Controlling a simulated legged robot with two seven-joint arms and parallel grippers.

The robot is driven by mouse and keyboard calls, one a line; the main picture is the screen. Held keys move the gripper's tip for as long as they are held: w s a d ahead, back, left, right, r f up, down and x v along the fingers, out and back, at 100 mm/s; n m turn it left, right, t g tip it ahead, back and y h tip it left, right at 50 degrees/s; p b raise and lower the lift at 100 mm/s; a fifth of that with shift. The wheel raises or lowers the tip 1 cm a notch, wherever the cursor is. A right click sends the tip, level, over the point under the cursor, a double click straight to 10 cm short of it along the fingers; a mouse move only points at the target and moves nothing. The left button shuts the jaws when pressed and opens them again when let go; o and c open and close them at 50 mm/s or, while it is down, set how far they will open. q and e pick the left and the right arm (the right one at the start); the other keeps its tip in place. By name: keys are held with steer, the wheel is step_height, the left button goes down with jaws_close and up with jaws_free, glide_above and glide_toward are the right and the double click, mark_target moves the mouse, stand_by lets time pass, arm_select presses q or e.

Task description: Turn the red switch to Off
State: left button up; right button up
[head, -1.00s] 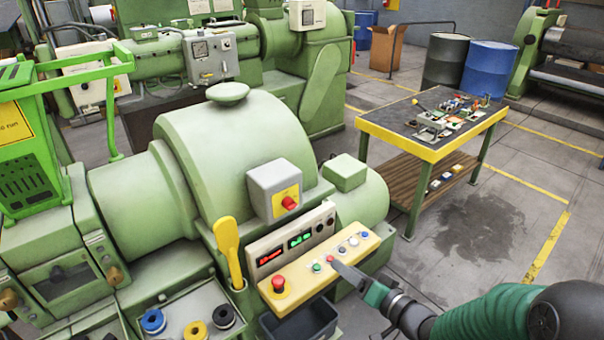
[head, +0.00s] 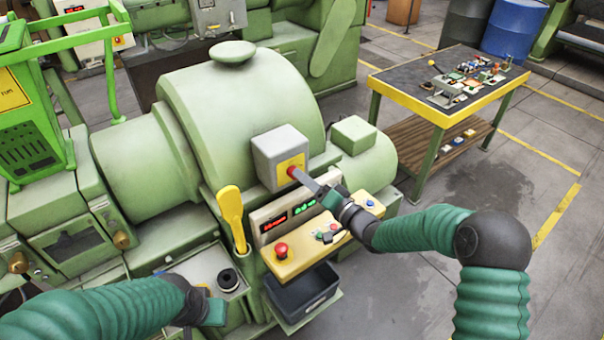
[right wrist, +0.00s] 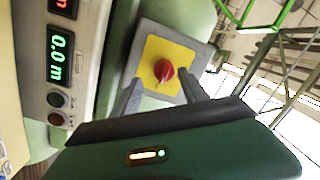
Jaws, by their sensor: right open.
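The red switch (head: 292,172) is a knob on a yellow plate on the front of a grey box (head: 272,150), fixed to the green machine. In the right wrist view the red knob (right wrist: 163,71) sits in the middle of its yellow plate. My right gripper (head: 302,178) is at the switch, its fingers pointing at the box. In the right wrist view the open fingers (right wrist: 160,80) stand on either side of the knob, with gaps to it. My left gripper (head: 212,302) is at the lower left over the tray; its fingers cannot be made out.
Below the switch are a panel with digital displays (head: 275,221) and a cream button console with a red mushroom button (head: 281,250). A dark bin (head: 300,288) is underneath. A yellow-edged table (head: 410,112) stands at right.

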steer(key=shift+w+a+r, duration=0.1)
steer(key=shift+w+a, duration=0.2)
steer(key=shift+a, duration=0.3)
steer(key=shift+w+a+r, duration=0.1)
steer(key=shift+w+a, duration=0.15)
steer(key=shift+a, duration=0.35)
steer(key=shift+w+d+f, duration=0.1)
steer(key=shift+d, duration=0.1)
steer(key=c, duration=0.7)
jaws_close()
